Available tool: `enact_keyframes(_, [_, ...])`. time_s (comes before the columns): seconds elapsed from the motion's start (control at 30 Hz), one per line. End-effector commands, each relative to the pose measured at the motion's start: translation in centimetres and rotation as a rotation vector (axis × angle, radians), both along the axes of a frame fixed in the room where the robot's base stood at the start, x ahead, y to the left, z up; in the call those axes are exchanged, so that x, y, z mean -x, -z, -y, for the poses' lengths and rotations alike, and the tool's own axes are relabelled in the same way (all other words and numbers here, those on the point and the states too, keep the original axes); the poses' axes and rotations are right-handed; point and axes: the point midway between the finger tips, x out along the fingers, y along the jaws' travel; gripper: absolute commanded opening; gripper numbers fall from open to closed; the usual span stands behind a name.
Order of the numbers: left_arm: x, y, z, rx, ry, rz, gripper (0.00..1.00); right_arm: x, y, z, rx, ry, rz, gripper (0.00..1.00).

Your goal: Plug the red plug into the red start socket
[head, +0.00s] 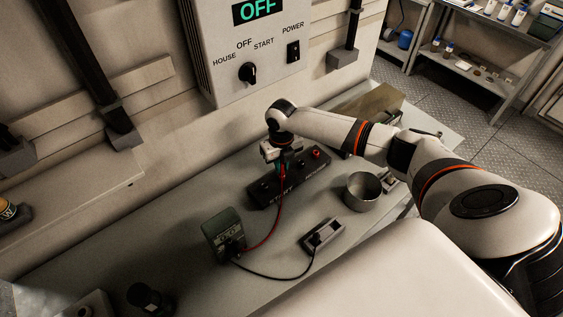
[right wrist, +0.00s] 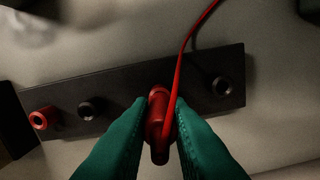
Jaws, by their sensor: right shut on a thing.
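My right gripper (head: 283,160) is over the dark socket strip (head: 262,192), which carries the word START. In the right wrist view its green fingers (right wrist: 160,128) are shut on the red plug (right wrist: 158,112), with a red cable running up from it. The plug covers the middle of the strip (right wrist: 190,92). A red socket (right wrist: 42,118) and a black socket (right wrist: 88,108) show left of it, another black socket (right wrist: 222,86) right of it. Any socket under the plug is hidden, so I cannot tell whether the plug is seated. My left gripper is not in view.
A green box (head: 224,232) joins the red cable (head: 270,236) and a black cable (head: 272,277), which runs to a small grey block (head: 322,236). A metal cup (head: 362,191) stands right of the strip. A panel (head: 248,50) reading OFF hangs behind the bench.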

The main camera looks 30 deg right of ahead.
Motion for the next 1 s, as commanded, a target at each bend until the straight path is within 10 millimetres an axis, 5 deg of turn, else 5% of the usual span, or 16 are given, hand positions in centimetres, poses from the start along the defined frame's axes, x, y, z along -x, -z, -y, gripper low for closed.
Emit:
enact_keyframes(0.33, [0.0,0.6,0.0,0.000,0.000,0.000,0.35,0.0,1.0,0.0,0.000,0.000,-0.001,0.00])
enact_keyframes(0.37, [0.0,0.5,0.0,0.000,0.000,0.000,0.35,0.0,0.9,0.0,0.000,0.000,0.000,0.22])
enact_keyframes(0.5, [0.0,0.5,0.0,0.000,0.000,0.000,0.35,0.0,0.8,0.0,0.000,0.000,0.000,0.42])
enact_keyframes(0.83, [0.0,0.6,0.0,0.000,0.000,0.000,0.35,-0.1,0.5,0.0,-0.001,-0.001,0.002,0.42])
enact_keyframes(1.0, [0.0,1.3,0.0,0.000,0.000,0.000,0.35,-0.1,-1.8,0.1,-0.001,-0.001,0.004,0.42])
